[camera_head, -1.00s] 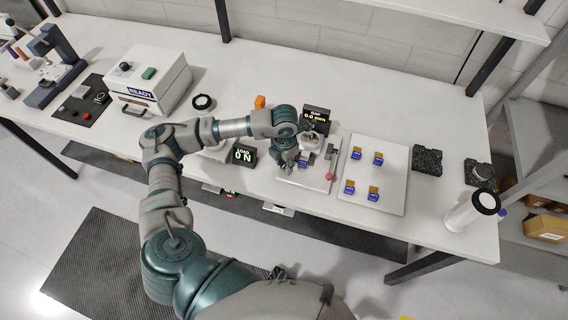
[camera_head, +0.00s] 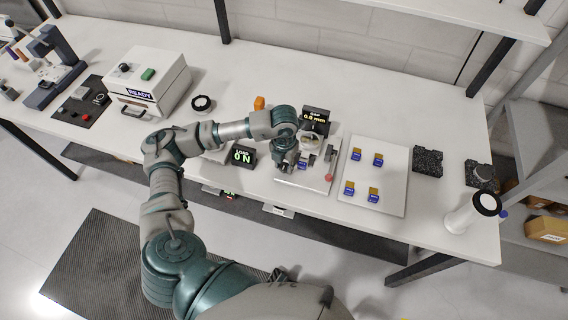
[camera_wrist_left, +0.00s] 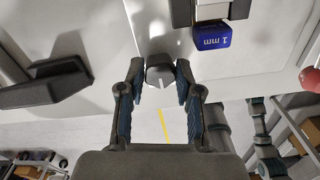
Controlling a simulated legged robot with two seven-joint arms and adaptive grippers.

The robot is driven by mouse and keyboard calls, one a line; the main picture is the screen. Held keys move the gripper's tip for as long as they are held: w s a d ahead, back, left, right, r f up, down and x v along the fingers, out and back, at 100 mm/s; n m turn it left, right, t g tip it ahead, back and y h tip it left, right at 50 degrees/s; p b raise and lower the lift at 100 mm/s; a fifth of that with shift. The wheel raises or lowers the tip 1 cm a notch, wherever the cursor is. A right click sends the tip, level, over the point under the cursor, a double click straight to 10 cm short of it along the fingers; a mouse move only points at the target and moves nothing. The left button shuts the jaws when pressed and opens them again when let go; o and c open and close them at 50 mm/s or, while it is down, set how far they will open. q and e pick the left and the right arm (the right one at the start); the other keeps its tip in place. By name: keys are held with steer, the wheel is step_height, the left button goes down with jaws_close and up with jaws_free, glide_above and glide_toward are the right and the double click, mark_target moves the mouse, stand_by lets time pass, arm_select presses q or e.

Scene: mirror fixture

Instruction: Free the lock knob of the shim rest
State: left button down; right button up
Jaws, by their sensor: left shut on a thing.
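The shim rest's lock knob (camera_wrist_left: 160,72) is a small grey knob with a white mark, at the top middle of the left wrist view. My left gripper (camera_wrist_left: 160,80) is shut on it, one finger on each side. In the head view my left gripper (camera_head: 284,167) is over the left front part of the fixture plate (camera_head: 315,184) and hides the knob. A blue shim marked 1 mm (camera_wrist_left: 212,36) sits under a dark part, right of the knob, apart from my fingers. I do not make out my right gripper.
A red ball knob (camera_head: 328,178) is on the plate's right side. A gap display (camera_head: 317,116) reads 0.0 mm behind; a load display (camera_head: 242,157) reads 0 N at the left. A tray (camera_head: 385,200) with several blue shims lies at the right.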

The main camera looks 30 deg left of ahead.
mark_target(284, 164)
arm_select(q)
steer(key=shift+w+a+r, duration=0.1)
steer(key=shift+w+r, duration=0.1)
steer(key=c, duration=0.8)
jaws_free()
steer(key=shift+f, duration=0.2)
step_height(284, 164, up, 12)
steer(key=shift+a+f, duration=0.1)
